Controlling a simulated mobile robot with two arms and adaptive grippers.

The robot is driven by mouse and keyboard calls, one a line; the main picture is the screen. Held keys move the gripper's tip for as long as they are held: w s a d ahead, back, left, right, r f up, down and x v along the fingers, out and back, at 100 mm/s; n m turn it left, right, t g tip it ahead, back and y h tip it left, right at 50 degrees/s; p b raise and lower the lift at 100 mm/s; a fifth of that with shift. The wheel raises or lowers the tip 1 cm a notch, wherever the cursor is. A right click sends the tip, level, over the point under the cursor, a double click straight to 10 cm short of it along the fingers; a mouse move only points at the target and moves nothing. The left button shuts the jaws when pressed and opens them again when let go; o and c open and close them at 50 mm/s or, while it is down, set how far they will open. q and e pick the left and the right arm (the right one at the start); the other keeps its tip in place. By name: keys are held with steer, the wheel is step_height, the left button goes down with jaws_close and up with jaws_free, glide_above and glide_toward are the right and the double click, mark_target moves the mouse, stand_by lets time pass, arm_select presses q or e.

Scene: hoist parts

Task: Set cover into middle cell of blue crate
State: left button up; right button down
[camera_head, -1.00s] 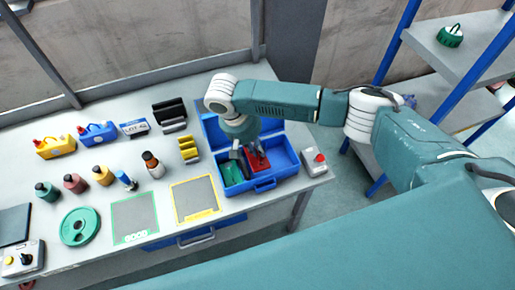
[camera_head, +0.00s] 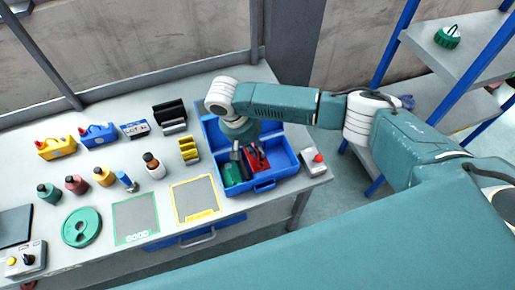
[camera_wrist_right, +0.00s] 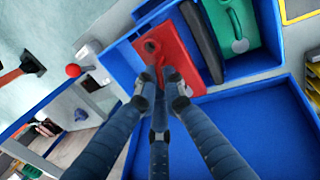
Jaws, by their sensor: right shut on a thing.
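The blue crate (camera_head: 288,163) stands open near the right end of the bench. My right gripper (camera_head: 252,151) reaches down into it and is shut on a red part (camera_head: 261,161), apparently the cover. In the right wrist view, the fingertips (camera_wrist_right: 163,76) meet at the red cover (camera_wrist_right: 172,48), beside a dark strip (camera_wrist_right: 203,42). A green part (camera_head: 231,174) lies in the crate left of the red one in the head view. The fingers hide part of the cover, so I cannot tell whether it rests on the cell floor. My left gripper is not in view.
A grey box with a red button (camera_head: 313,161) stands close to the crate's right side. Yellow parts (camera_head: 188,150) and a yellow-framed mat (camera_head: 195,200) lie to its left. Several bottles and a green disc (camera_head: 82,227) stand farther left.

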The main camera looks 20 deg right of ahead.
steer(key=shift+f+b, duration=0.6)
steer(key=shift+f, duration=1.35)
steer(key=shift+f, duration=0.1)
steer(key=shift+f+b, duration=0.6)
steer(key=shift+f, duration=0.7)
steer(key=shift+f, duration=0.4)
steer(key=c, duration=1.4)
jaws_free()
steer(key=shift+c, duration=0.2)
steer(key=shift+s, duration=0.1)
steer(key=shift+f, duration=0.1)
